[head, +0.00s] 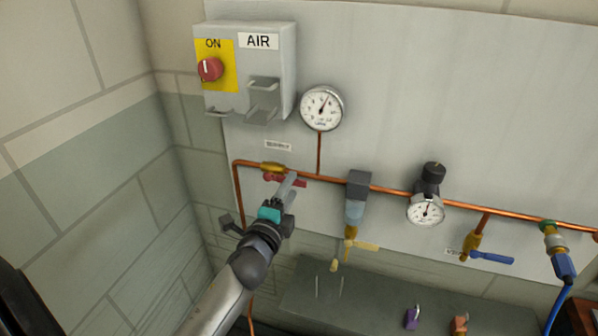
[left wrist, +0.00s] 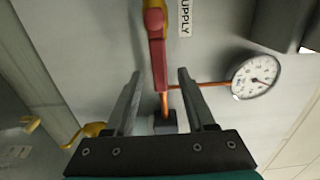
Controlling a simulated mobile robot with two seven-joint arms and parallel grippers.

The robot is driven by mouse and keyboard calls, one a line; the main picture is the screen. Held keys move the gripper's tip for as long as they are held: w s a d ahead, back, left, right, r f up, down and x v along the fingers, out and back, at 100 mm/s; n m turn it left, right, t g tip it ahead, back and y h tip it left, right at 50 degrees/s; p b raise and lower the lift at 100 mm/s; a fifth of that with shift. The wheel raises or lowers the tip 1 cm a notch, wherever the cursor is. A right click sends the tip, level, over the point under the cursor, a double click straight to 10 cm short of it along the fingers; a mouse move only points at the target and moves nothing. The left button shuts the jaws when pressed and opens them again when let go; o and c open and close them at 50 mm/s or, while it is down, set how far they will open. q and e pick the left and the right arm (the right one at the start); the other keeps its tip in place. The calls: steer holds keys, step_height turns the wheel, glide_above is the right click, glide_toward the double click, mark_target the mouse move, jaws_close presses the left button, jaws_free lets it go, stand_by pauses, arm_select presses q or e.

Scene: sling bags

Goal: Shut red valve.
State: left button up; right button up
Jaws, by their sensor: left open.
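The red valve (head: 271,179) sits on the copper pipe below the SUPPLY label, with a brass body and a red lever. The lever lies along the pipe. In the left wrist view the red lever (left wrist: 157,55) shows ahead, its near end between the fingers, with space on both sides. My left gripper (head: 290,178) is open in front of the lever and covers part of it in the head view. Both fingers of the left gripper also show in the left wrist view (left wrist: 160,73). No contact with the lever is visible. My right gripper is not in view.
An AIR switch box (head: 275,65) with a red knob and a round gauge (head: 321,107) are above the pipe. A filter (head: 356,200), a regulator gauge (head: 426,209) and a blue-handled valve (head: 490,256) are to the right. Padlocks lie on the grey ledge (head: 375,305) below.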

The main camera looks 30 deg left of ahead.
arm_select(q)
steer(key=x, duration=0.6)
steer(key=shift+w, duration=0.3)
steer(key=shift+a, duration=0.15)
steer(key=shift+c, duration=0.2)
jaws_close()
stand_by(0.9)
